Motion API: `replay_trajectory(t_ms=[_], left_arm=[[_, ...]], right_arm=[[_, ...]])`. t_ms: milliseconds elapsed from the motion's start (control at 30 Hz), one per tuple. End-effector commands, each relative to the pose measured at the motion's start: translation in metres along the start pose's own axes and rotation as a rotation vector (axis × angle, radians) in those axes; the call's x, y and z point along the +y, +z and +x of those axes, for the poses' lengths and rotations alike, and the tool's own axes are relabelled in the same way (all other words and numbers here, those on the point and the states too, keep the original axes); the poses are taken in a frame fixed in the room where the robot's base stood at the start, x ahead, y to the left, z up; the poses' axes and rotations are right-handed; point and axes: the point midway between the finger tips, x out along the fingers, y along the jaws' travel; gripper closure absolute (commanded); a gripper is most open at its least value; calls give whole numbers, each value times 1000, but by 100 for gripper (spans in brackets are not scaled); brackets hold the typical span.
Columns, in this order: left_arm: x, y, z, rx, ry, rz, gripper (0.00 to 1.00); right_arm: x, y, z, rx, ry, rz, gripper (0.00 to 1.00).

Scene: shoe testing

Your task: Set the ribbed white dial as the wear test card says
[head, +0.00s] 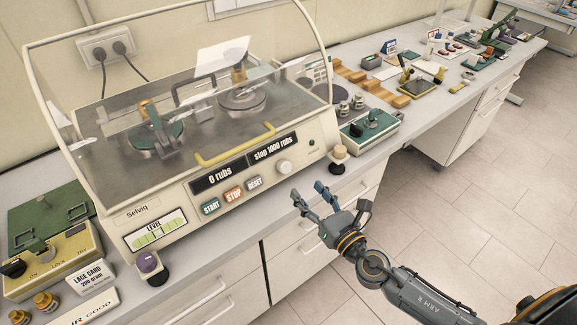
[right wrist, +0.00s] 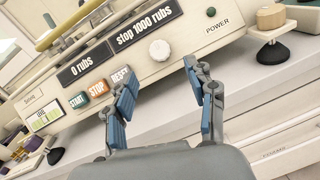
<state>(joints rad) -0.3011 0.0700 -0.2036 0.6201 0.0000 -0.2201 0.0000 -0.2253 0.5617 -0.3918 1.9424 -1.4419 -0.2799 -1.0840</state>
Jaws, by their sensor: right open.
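I cannot make out a wear test card. My left gripper is not in view.
Left of the dial are the "0 rubs" display (head: 220,176) and the START (head: 211,208), STOP (head: 234,195) and RESET (head: 255,183) buttons. A yellow handle (head: 235,147) sits above them on the clear cover. A wooden-topped foot (head: 338,153) stands to the right.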

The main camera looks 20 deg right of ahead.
Motion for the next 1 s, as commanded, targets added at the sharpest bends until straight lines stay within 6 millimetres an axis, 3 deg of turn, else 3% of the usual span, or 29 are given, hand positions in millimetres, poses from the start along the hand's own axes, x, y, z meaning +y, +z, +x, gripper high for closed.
replay_trajectory(t_ms=[200,400,600,867,1000], left_arm=[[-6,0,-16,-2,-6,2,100],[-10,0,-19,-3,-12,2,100],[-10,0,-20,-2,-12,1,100],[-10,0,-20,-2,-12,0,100],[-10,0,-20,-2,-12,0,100]], right_arm=[[1,3,49,-2,0,3,44],[0,1,78,-1,0,2,44],[1,0,89,1,1,3,44],[1,-1,90,2,1,4,44],[0,0,89,1,1,3,73]])
